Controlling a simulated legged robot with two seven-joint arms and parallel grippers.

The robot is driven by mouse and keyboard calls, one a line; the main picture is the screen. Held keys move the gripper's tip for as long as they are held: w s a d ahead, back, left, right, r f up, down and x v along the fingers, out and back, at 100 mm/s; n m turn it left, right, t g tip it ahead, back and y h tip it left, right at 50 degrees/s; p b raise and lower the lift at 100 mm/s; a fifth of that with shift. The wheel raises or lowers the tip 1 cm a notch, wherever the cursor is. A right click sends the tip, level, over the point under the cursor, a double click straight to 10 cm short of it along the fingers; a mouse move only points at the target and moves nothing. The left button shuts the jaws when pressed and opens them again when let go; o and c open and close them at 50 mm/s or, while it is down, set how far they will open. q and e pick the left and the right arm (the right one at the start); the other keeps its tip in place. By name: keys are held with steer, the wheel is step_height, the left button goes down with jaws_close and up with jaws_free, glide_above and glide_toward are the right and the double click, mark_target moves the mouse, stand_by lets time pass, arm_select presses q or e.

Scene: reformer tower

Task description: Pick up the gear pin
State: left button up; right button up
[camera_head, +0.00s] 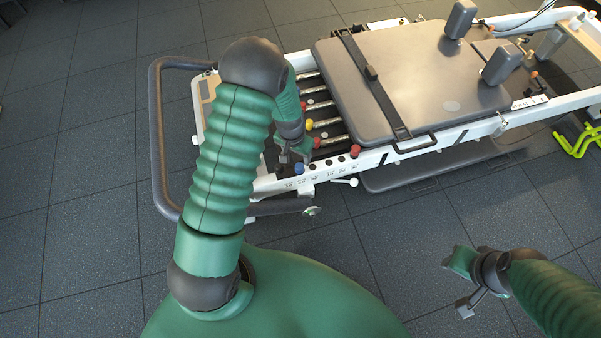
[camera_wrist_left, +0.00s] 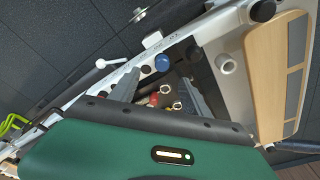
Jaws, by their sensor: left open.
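A row of round knobs sits along the near white rail of the reformer. A blue knob (camera_head: 299,168) is at its left end and also shows in the left wrist view (camera_wrist_left: 162,62). No label tells which part is the gear pin. My left gripper (camera_head: 292,156) reaches down over the rail beside the blue knob and partly hides the spring end. In the left wrist view its fingers (camera_wrist_left: 160,82) are apart, with the blue knob just beyond and between the tips, not visibly touched. My right gripper (camera_head: 462,283) hangs over the floor at lower right, away from the reformer.
The reformer's padded grey carriage (camera_head: 405,80) lies right of the colored springs (camera_head: 325,123). A dark padded bar (camera_head: 157,140) curves around the left end. A white lever (camera_head: 345,181) sticks out from the rail. Bare tiled floor (camera_head: 90,170) lies at left.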

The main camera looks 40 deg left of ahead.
arm_select(q)
steer(key=b, duration=0.2)
glide_above(299, 166)
steer(key=s, duration=0.2)
steer(key=f, duration=0.6)
steer(key=shift+w+d, duration=0.1)
steer(key=shift+w, duration=0.15)
steer(key=shift+f, duration=0.25)
steer(key=f+b, duration=0.1)
steer(key=f, duration=0.1)
steer(key=w+f+b, duration=0.1)
steer(key=f, duration=0.1)
steer(key=shift+w+d, duration=0.1)
steer(key=shift+w+d+f, duration=0.1)
steer(key=shift+f, duration=0.15)
steer(key=shift+a, duration=0.35)
steer(key=c, duration=0.4)
steer(key=shift+d, duration=0.15)
jaws_close()
arm_select(e)
steer(key=f, duration=0.4)
steer(key=shift+a+f, duration=0.15)
steer(key=shift+a, duration=0.15)
